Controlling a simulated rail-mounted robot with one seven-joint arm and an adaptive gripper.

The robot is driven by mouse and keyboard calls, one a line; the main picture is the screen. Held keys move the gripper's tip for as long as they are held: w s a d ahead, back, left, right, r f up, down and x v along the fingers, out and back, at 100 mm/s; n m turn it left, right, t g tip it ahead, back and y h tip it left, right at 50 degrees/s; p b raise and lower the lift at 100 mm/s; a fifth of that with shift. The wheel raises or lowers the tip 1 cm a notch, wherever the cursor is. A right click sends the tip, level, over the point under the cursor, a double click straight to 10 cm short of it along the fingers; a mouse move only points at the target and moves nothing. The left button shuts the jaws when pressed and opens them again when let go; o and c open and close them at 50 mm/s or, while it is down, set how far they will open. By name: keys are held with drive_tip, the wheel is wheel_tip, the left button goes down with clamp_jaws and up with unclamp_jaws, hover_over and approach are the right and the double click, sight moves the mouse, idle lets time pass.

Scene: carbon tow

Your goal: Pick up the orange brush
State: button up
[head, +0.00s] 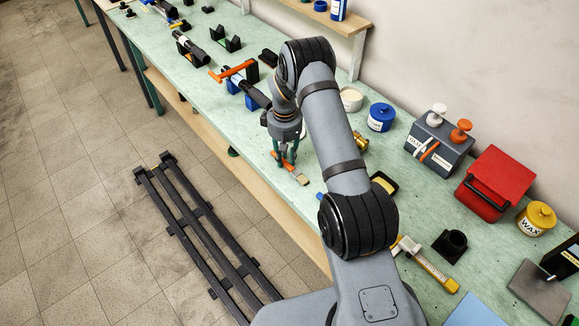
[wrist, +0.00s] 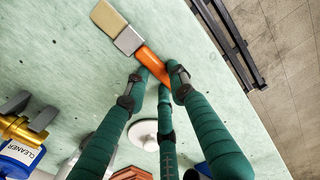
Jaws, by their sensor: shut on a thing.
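The orange brush shows in the head view (head: 292,168) near the front edge of the bench, with its tan bristle end pointing to the lower right. In the wrist view the brush (wrist: 149,59) has an orange handle, a grey metal collar and tan bristles at the upper left. My gripper (head: 284,163) has dark green fingers and points down at the brush. In the wrist view its fingertips (wrist: 164,76) are closed around the orange handle, and hide part of it. I cannot tell whether the brush touches the bench or is just above it.
A long orange-handled tool (head: 233,71) lies farther back. Black rails (head: 200,226) lie on the floor in front.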

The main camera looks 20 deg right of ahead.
drive_tip(key=shift+r+b, duration=0.3)
drive_tip(key=shift+r, duration=0.15)
drive_tip(key=r+b, duration=0.1)
drive_tip(key=d+r+b, duration=0.1)
drive_tip(key=r, duration=0.1)
drive_tip(key=shift+s+d+r, duration=0.1)
drive_tip(key=shift+r, duration=0.2)
drive_tip(key=s+d+r+b, duration=0.2)
drive_tip(key=s+d+r, duration=0.2)
drive_tip(key=d, duration=0.5)
wheel_tip(320, 180, up, 2)
drive_tip(key=shift+d+r, duration=0.25)
drive_tip(key=shift+d, duration=0.1)
drive_tip(key=o, duration=0.4)
drive_tip(key=c, duration=0.5)
